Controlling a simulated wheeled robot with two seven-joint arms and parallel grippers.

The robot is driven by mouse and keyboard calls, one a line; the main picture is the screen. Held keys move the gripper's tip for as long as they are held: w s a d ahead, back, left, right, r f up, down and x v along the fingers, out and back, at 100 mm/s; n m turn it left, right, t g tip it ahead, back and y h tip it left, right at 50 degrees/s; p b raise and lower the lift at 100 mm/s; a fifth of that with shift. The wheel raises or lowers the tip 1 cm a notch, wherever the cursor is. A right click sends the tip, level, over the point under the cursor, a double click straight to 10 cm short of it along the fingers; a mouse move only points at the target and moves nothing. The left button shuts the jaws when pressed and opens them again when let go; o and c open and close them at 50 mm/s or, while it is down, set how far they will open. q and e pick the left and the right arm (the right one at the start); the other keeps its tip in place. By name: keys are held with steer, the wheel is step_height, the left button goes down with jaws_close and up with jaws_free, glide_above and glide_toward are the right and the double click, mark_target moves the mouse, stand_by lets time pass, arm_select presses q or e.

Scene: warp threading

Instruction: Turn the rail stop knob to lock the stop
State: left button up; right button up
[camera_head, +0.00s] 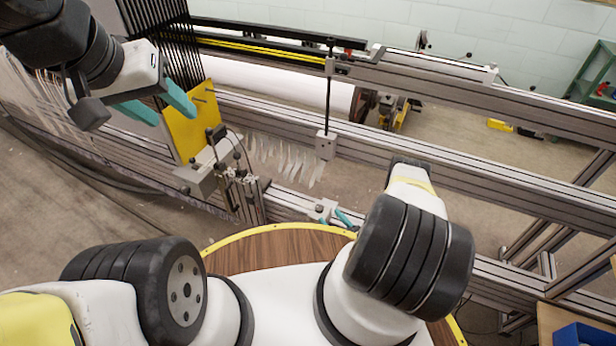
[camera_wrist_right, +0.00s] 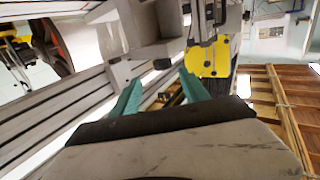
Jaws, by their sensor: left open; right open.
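A small light metal block (camera_head: 322,210) sits on the lower rail (camera_head: 287,203), which looks like the rail stop. Its knob is too small to tell apart. My right gripper (camera_head: 339,216) shows only as teal fingertips beside this block; my own arm hides the rest. In the right wrist view, the open teal fingers of my right gripper (camera_wrist_right: 161,80) point at the rail, with nothing clearly held between them. A grey block (camera_wrist_right: 122,70) is just beyond the left finger. My left gripper (camera_head: 160,105) is open at the upper left, in front of a yellow plate (camera_head: 192,125).
A clamp-like metal assembly (camera_head: 232,180) stands left of the block. Long aluminium rails (camera_head: 480,165) run across behind it. A vertical rod with a block (camera_head: 326,145) hangs above.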

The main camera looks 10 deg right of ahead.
mark_target(322, 211)
steer(key=shift+s+a+f, duration=0.1)
steer(key=shift+s+a, duration=0.05)
steer(key=shift+a, duration=0.1)
steer(key=shift+w+a, duration=0.2)
steer(key=shift+w, duration=0.05)
steer(key=x, duration=0.7)
jaws_close()
